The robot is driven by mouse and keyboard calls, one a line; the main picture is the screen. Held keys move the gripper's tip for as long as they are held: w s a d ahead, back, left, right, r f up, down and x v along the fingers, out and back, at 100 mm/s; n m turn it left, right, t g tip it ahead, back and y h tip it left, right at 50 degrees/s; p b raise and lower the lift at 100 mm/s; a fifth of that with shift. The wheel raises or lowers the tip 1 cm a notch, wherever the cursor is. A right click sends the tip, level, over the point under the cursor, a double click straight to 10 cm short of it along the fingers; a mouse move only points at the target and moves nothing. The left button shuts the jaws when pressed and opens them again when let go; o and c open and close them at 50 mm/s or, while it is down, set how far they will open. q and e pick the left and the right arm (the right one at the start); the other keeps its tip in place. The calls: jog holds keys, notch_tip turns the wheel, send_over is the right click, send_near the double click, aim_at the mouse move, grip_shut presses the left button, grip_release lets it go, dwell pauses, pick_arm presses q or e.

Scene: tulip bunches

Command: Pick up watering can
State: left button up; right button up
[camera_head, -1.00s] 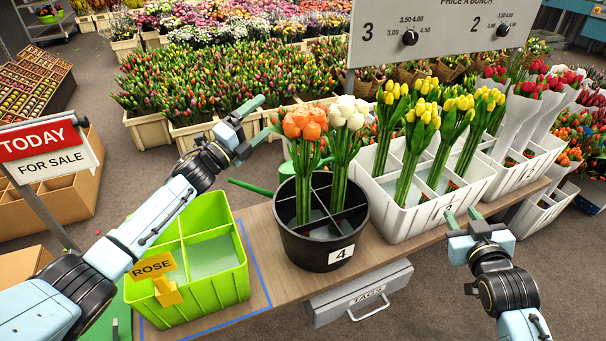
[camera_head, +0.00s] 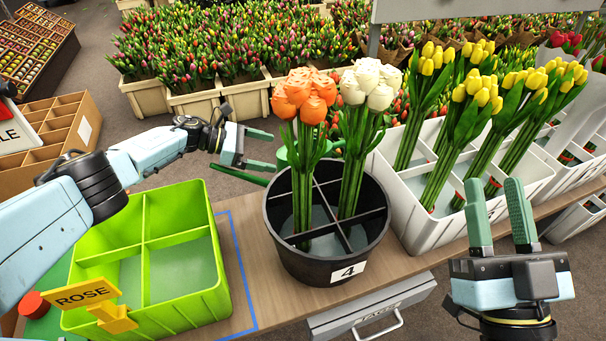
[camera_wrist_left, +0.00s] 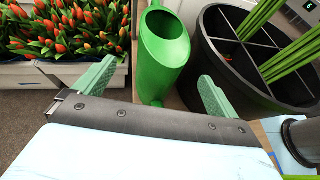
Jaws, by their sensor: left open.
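The green watering can (camera_wrist_left: 165,50) stands on the table in the left wrist view, beside the black bucket (camera_wrist_left: 232,52). In the head view the can is mostly hidden behind the black bucket (camera_head: 300,262) and the orange tulips; its green spout (camera_head: 236,175) shows pointing left. My left gripper (camera_head: 272,150) is open and empty just left of the bucket. In the left wrist view the can lies between and beyond the fingers of the left gripper (camera_wrist_left: 150,82), not gripped. My right gripper (camera_head: 500,215) has its fingers apart and empty, in front of the white crate.
The bucket holds orange (camera_head: 304,95) and white tulips (camera_head: 370,85). A white crate (camera_head: 415,225) of yellow tulips stands to its right. A green divided crate (camera_head: 190,312) with a ROSE sign (camera_head: 86,294) stands at left. Crates of flowers fill the floor behind.

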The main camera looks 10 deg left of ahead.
pick_arm(q)
jog(key=b+x, duration=0.2)
jog(key=x, duration=0.5)
jog(key=shift+d, duration=0.35)
pick_arm(e)
jog(key=shift+s+d+r+t+y, duration=0.25)
jog(key=shift+s+r+t, duration=0.3)
jog(key=shift+t, duration=0.4)
jog(key=shift+s+d+r+t+y, duration=0.1)
jog(key=shift+s+r+t+y, duration=0.15)
jog(key=shift+s+r+t, duration=0.5)
pick_arm(q)
jog(key=shift+r, duration=0.15)
jog(key=c, duration=2.1)
jog(key=shift+w+r, duration=0.1)
jog(key=shift+r, duration=0.05)
grip_shut()
pick_arm(e)
jog(key=shift+w+f, duration=0.15)
jog(key=shift+f, duration=0.2)
